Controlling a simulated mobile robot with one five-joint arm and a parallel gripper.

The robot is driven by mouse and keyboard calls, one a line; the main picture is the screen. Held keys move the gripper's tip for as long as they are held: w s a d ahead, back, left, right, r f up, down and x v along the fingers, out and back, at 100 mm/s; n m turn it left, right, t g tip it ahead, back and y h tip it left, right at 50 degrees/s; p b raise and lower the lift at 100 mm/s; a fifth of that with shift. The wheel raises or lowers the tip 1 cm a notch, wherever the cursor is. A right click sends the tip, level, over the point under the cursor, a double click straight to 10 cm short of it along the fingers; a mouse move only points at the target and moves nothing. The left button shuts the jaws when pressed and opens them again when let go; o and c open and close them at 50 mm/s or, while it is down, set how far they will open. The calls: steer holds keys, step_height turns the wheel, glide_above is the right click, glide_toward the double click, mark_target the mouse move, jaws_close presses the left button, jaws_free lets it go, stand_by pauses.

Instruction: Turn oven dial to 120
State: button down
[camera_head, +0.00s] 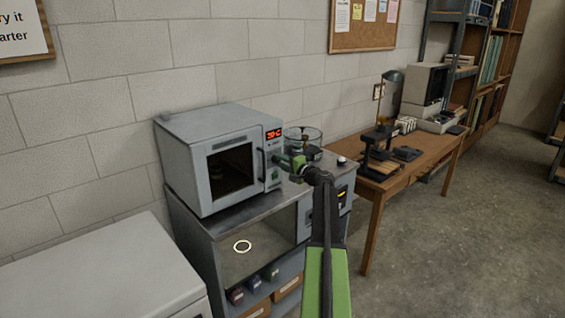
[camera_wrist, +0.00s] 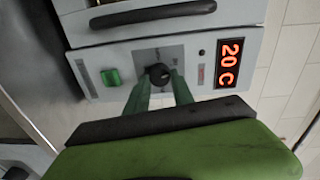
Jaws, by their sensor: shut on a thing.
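The grey oven (camera_head: 215,165) stands on a cabinet against the wall, its door closed. Its dark dial (camera_wrist: 159,74) is on the control panel in the wrist view. My gripper (camera_wrist: 160,84) has its two green fingers shut on the dial, one on each side. The red display (camera_wrist: 229,62) beside it reads 20 C. In the head view my gripper (camera_head: 287,160) reaches the right front of the oven and hides the dial. The dial's pointer and scale cannot be read clearly.
The oven's door handle (camera_wrist: 153,14) and a green switch (camera_wrist: 111,77) are near my fingers. A round glass vessel (camera_head: 303,138) stands right of the oven on the cabinet (camera_head: 240,228). A wooden table (camera_head: 420,160) with equipment is farther right. Floor at right is clear.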

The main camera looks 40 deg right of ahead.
steer(key=m, duration=0.4)
steer(key=shift+f, duration=0.1)
steer(key=shift+m+y, duration=0.5)
steer(key=shift+m, duration=1.8)
steer(key=c, duration=1.1)
jaws_free()
steer(key=s, duration=1.7)
steer(key=shift+s+a+r+p, duration=0.2)
steer(key=shift+a+r+p, duration=0.1)
steer(key=shift+a+r, duration=0.1)
